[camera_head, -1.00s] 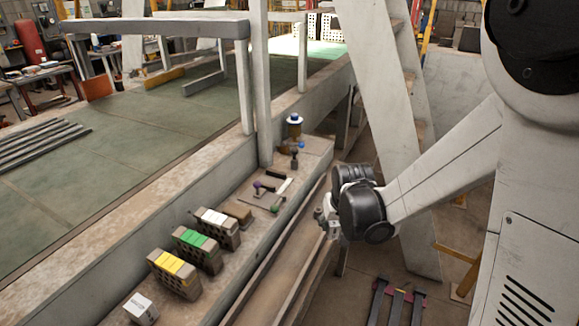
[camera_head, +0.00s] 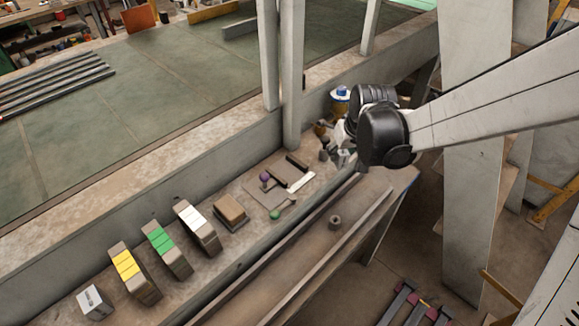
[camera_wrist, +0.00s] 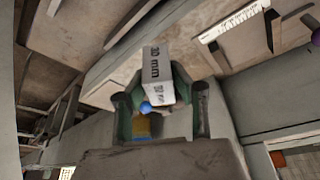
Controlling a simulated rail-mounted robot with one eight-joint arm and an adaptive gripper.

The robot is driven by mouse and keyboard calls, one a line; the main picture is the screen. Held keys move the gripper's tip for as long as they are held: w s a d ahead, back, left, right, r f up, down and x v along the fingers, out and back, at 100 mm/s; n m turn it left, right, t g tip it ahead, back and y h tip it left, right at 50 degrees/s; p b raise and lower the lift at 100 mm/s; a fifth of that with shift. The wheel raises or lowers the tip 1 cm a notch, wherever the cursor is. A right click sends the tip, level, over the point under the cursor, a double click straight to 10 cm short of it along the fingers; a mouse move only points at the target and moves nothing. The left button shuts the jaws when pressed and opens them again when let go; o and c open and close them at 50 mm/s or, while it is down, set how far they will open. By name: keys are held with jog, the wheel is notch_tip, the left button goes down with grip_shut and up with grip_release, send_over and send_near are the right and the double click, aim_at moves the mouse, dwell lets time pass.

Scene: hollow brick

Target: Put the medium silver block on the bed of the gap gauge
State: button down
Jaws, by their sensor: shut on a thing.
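My gripper (camera_wrist: 159,92) is shut on a silver block (camera_wrist: 158,66), whose pale face reads "30 mm" in the wrist view. In the head view my gripper (camera_head: 337,147) is above the far end of the bench, and the block in it is small and partly hidden. The gap gauge (camera_head: 266,196) appears to be the flat grey plate with a purple knob, a green knob and a white scale strip. It lies on the bench to the left of my gripper, apart from the held block. The scale strip (camera_wrist: 234,21) also shows at the top of the wrist view.
Bricks with yellow (camera_head: 134,274), green (camera_head: 167,250) and white (camera_head: 197,228) tops stand in a row on the bench, beside a brown block (camera_head: 231,211). A grey box (camera_head: 95,302) is at the near end. A blue-capped bottle (camera_head: 340,96) stands behind my gripper. A post rises behind the gauge.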

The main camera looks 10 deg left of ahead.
jog(key=s+a+r+n+g+y+p, duration=0.1)
jog(key=s+a+r+n, duration=0.15)
jog(key=a, duration=0.55)
jog(key=s+a+r+n+p, duration=0.15)
jog(key=s+a, duration=0.25)
jog(key=a, duration=0.4)
jog(key=s+a+r+n+g+y, duration=0.1)
jog(key=s+a+r+n, duration=0.15)
jog(key=a, duration=0.55)
jog(key=b, duration=0.2)
send_over(283, 170)
jog(key=d, duration=0.1)
jog(key=f, duration=0.4)
jog(key=s+f, duration=0.1)
jog(key=f, duration=0.1)
jog(key=shift+f, duration=0.3)
jog(key=shift+d+f+b, duration=0.15)
jog(key=shift+f+b, duration=0.85)
jog(key=shift+f, duration=1.05)
jog(key=shift+f, duration=0.1)
jog(key=c, duration=1.9)
grip_release()
jog(key=shift+f, duration=0.1)
jog(key=shift+o, duration=0.9)
